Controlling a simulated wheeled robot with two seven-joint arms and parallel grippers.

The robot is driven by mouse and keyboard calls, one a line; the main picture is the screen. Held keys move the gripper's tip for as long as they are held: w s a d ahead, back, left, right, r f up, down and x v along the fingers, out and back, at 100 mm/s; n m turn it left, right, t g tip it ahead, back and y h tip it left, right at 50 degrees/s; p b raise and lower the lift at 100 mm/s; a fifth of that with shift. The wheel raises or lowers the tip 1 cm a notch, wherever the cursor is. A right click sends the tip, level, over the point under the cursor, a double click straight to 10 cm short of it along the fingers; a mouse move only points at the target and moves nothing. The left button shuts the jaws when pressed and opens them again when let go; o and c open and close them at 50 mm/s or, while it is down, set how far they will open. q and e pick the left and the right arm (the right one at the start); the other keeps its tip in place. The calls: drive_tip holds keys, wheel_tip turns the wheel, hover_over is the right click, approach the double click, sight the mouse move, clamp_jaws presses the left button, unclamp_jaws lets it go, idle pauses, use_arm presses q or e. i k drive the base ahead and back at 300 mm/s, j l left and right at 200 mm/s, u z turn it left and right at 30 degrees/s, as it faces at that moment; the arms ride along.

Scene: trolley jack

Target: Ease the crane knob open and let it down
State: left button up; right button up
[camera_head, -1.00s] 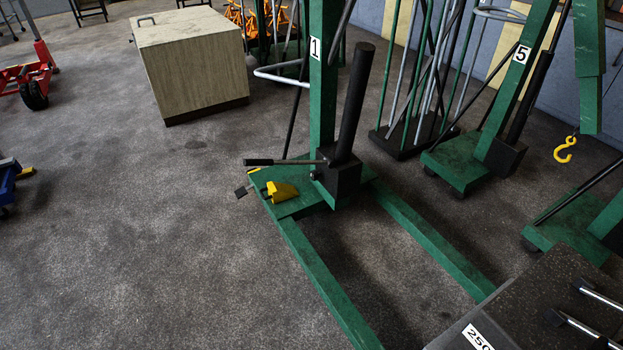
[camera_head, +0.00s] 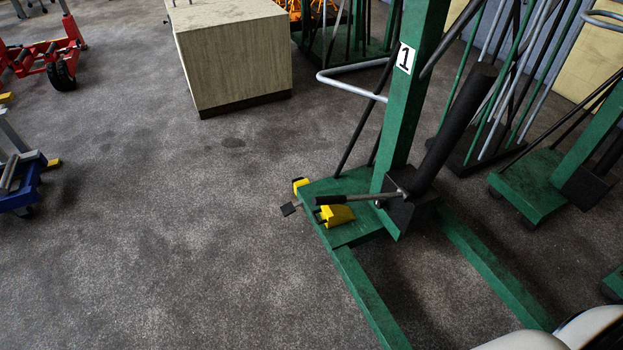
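The green crane marked 1 (camera_head: 403,85) stands right of centre in the head view. Its black ram (camera_head: 459,122) rises from a dark block (camera_head: 408,213) at the foot of the post. A short lever with a black grip (camera_head: 342,199) sticks out to the left of this block. A small pale fitting (camera_head: 379,204) shows at the block by the lever; I cannot tell whether it is the knob. Neither of my grippers is in view.
Yellow wedge-like pieces (camera_head: 337,216) sit on the crane's base. A wooden box (camera_head: 237,58) stands behind. Red (camera_head: 45,58) and blue (camera_head: 22,188) wheeled equipment is at left. Another green crane base (camera_head: 533,184) is at right. Floor in the left foreground is clear.

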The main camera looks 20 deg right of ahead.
sight(379, 204)
drive_tip(key=i+j, duration=0.15)
drive_tip(key=i, duration=0.6)
drive_tip(key=i+j, duration=0.1)
drive_tip(key=i, duration=0.6)
